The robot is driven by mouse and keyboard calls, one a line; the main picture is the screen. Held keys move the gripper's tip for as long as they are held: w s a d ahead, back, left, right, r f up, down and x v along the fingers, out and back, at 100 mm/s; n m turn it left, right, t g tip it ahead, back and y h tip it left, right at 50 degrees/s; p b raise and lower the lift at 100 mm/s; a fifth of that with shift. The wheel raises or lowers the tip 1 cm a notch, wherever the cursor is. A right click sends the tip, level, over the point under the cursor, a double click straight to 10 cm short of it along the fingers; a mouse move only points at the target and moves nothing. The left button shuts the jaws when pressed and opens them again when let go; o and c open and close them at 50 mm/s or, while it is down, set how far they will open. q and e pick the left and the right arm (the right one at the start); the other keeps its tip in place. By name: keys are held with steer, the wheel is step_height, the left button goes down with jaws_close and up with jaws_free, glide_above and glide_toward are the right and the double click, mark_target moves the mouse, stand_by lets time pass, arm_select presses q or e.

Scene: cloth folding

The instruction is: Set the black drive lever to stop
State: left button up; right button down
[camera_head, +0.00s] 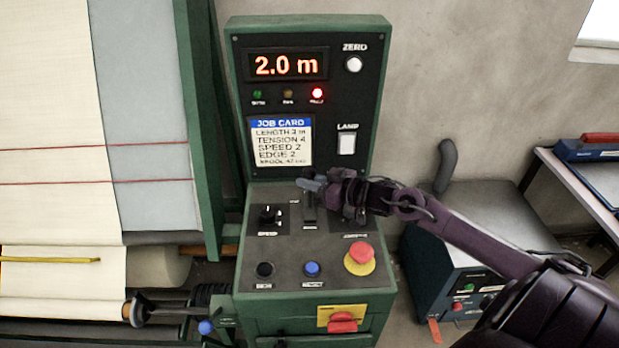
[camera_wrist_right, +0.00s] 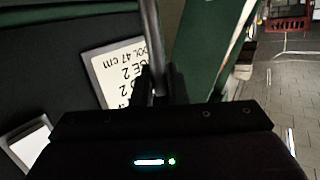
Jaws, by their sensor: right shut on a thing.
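The black drive lever (camera_head: 308,212) stands in its slot in the middle of the sloping control panel. My right gripper (camera_head: 313,187) reaches in from the right and is shut on it. In the right wrist view the fingers (camera_wrist_right: 160,88) close around a grey rod, the lever's shaft (camera_wrist_right: 151,40). The gripper hides most of the lever in the head view, and I cannot tell its exact setting. My left gripper is not in view.
The panel also holds a speed knob (camera_head: 268,214), a black button (camera_head: 264,269), a blue button (camera_head: 312,269) and a red stop button (camera_head: 361,252). The upright display (camera_head: 287,65) reads 2.0 m, with a red lamp lit. Cloth (camera_head: 60,100) hangs at left.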

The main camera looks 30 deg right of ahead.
steer(key=c, duration=1.8)
jaws_free()
steer(key=shift+s+a+f, duration=0.1)
steer(key=shift+a+f, duration=0.05)
steer(key=shift+a, duration=0.05)
steer(key=shift+o, duration=1.4)
steer(key=shift+s+r, duration=0.15)
steer(key=shift+r, duration=0.05)
steer(key=shift+f, duration=0.1)
steer(key=shift+s+d, duration=0.35)
steer(key=shift+s, duration=0.1)
steer(key=v, duration=0.6)
steer(key=shift+s+r, duration=0.25)
steer(key=shift+s, duration=0.05)
